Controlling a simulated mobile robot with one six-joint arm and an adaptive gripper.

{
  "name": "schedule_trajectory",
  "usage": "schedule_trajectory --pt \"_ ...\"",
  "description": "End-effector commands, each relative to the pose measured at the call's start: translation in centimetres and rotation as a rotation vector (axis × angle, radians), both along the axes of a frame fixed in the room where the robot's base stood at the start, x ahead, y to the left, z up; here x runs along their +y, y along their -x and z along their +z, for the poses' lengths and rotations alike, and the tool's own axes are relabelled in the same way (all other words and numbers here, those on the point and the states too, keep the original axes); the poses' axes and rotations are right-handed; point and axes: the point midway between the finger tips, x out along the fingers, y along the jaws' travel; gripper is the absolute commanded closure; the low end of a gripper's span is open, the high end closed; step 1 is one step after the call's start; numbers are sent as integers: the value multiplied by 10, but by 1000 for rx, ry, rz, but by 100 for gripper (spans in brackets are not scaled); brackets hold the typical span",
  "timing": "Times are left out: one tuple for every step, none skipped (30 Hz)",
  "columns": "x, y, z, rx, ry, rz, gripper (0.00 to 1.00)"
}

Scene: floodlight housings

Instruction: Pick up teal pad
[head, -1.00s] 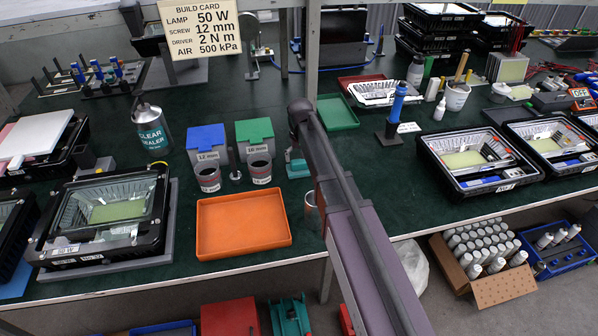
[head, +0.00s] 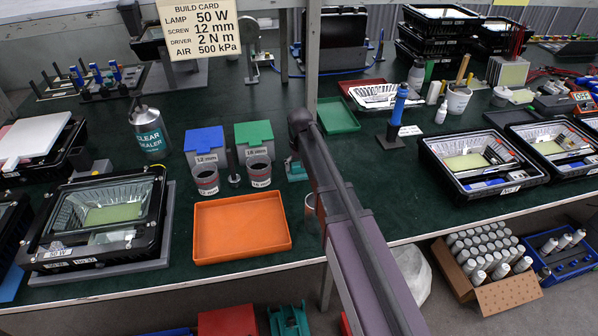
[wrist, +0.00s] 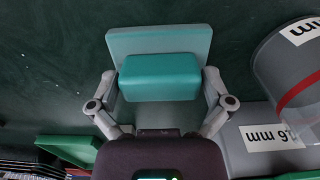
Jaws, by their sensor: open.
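The teal pad (wrist: 160,77) is a rounded teal block on a paler, flat teal plate in the wrist view. In the head view a small teal shape (head: 296,170) shows just left of my arm, beside the grey cup at the green bin. My gripper (wrist: 160,84) is open, with one finger at each side of the block. I cannot tell whether the fingers touch it. In the head view my gripper is mostly hidden by my arm.
A grey cup with a red band (wrist: 290,75) stands close right of my gripper in the wrist view. A green bin (head: 254,134), a blue bin (head: 205,140) and an orange tray (head: 241,228) are to the left. A green tray (head: 337,115) lies behind.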

Motion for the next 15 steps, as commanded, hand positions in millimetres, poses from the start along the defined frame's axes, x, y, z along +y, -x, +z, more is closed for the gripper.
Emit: schedule_trajectory --pt "0 0 0 0 0 0 0" --pt "0 0 0 0 0 0 0" --pt "0 0 0 0 0 0 3" --pt "0 0 0 0 0 0 12" --pt "0 0 0 0 0 0 21" --pt "0 0 0 0 0 0 33" --pt "0 0 0 0 0 0 42" --pt "0 0 0 0 0 0 50" --pt "0 0 0 0 0 0 57" --pt "0 0 0 0 0 0 57" --pt "0 0 0 0 0 0 57" --pt "0 0 0 0 0 0 57" --pt "0 0 0 0 0 0 57" --pt "0 0 0 0 0 0 57" --pt "0 0 0 0 0 0 57"
